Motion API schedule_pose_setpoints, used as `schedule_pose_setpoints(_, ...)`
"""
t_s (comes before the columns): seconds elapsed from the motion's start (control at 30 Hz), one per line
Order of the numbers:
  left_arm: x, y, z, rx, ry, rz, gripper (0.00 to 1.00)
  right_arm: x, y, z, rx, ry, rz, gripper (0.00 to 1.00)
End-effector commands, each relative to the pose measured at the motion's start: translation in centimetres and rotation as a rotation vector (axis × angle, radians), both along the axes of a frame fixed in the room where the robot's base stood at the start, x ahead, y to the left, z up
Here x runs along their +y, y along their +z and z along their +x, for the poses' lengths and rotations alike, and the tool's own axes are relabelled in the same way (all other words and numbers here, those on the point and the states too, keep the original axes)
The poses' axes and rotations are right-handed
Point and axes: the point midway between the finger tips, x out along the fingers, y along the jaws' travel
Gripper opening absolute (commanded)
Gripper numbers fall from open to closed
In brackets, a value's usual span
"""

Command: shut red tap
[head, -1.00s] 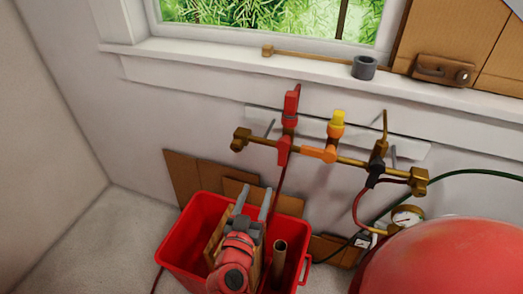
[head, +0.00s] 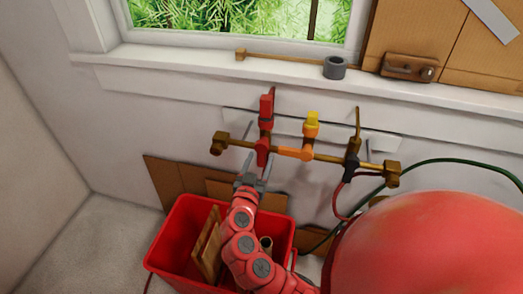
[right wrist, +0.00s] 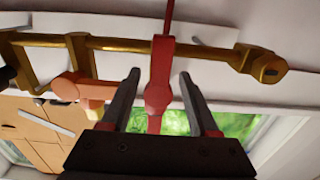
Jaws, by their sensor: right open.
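The red tap (head: 266,112) sits at the left part of a brass pipe (head: 330,160) on the wall, its red handle standing upright. My right gripper (head: 256,170) is open just below the tap, fingers pointing up at it. In the right wrist view the red tap (right wrist: 159,85) shows between the two open fingers (right wrist: 159,74), with a gap on each side. My left gripper is out of view.
An orange tap with a yellow handle (head: 311,125) and a black tap (head: 352,165) share the pipe to the right. A red crate (head: 180,235) stands below. A large red tank (head: 430,245) fills the lower right.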

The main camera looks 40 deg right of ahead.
Motion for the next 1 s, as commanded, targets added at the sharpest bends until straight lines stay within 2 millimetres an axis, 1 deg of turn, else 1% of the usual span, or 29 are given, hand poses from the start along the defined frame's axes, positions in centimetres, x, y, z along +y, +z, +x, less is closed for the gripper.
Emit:
schedule_pose_setpoints(0.03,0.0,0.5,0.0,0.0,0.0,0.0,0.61,-0.7,0.2,0.4,0.001,-0.005,0.002,0.61)
schedule_pose_setpoints(0.2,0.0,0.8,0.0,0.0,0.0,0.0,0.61,-1.9,0.1,1.6,0.0,-0.001,0.0,0.61)
schedule_pose_setpoints(0.33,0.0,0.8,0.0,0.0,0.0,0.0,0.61,-2.2,0.0,1.9,0.001,-0.001,0.001,0.61)
schedule_pose_setpoints(0.53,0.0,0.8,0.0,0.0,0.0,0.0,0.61,-2.2,-0.1,1.9,0.001,0.001,0.001,0.61)
schedule_pose_setpoints(0.57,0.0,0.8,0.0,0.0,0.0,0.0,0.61,-2.2,-0.1,1.9,0.0,0.001,0.0,0.59)
schedule_pose_setpoints(0.6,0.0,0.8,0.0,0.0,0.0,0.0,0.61,-2.2,-0.1,1.9,0.0,0.001,0.0,0.52)
schedule_pose_setpoints(0.67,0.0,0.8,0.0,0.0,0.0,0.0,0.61,-2.2,-0.1,1.9,0.0,0.001,0.0,0.41)
schedule_pose_setpoints(0.8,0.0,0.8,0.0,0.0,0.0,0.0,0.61,-2.1,-0.1,1.9,0.0,0.001,0.0,0.16)
schedule_pose_setpoints(0.9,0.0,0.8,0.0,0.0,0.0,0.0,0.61,-2.1,0.0,1.9,0.0,0.001,0.0,0.0)
schedule_pose_setpoints(1.0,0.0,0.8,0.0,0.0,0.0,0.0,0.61,-2.1,0.0,1.9,0.0,0.001,0.0,0.0)
